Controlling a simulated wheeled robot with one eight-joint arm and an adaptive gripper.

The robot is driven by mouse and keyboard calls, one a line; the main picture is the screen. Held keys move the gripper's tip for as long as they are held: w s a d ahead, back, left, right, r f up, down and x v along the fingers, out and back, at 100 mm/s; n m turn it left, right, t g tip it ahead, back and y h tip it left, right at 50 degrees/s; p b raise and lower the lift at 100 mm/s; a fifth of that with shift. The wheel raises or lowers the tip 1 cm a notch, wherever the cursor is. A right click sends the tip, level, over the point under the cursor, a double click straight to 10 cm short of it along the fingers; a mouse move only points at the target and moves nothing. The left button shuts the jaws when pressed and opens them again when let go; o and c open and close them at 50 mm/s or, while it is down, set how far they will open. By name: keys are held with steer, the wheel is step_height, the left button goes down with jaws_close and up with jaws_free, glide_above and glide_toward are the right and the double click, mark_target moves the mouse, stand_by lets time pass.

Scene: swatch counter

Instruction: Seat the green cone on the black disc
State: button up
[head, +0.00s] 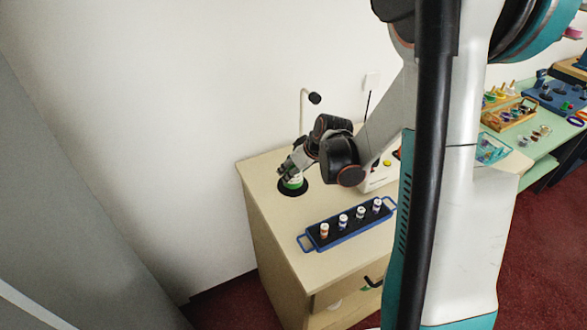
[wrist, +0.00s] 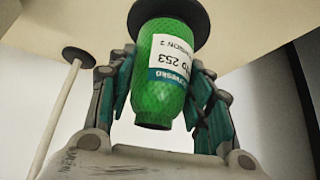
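The green cone (wrist: 160,95), with a white label, stands on the black disc (wrist: 205,18) in the wrist view, where the picture is upside down. The fingers of my gripper (wrist: 164,85) lie on both sides of the cone, their tips close to its flanks. A gap shows beside the cone's narrow end; whether the tips touch it is unclear. In the head view the green cone (head: 293,181) is partly hidden under my gripper (head: 290,172). It looks upright over the black disc (head: 292,193) near the counter's back left.
A blue tray (head: 306,243) with several small spools stands in front on the counter (head: 262,218). A thin stand with a dark knob (head: 315,98) rises behind; its pole (wrist: 58,115) shows left in the wrist view. A white box with a yellow button (head: 387,163) is right.

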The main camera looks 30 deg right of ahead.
steer(key=o, duration=0.3)
steer(key=v, duration=1.2)
steer(key=shift+a, duration=0.1)
stand_by(0.6)
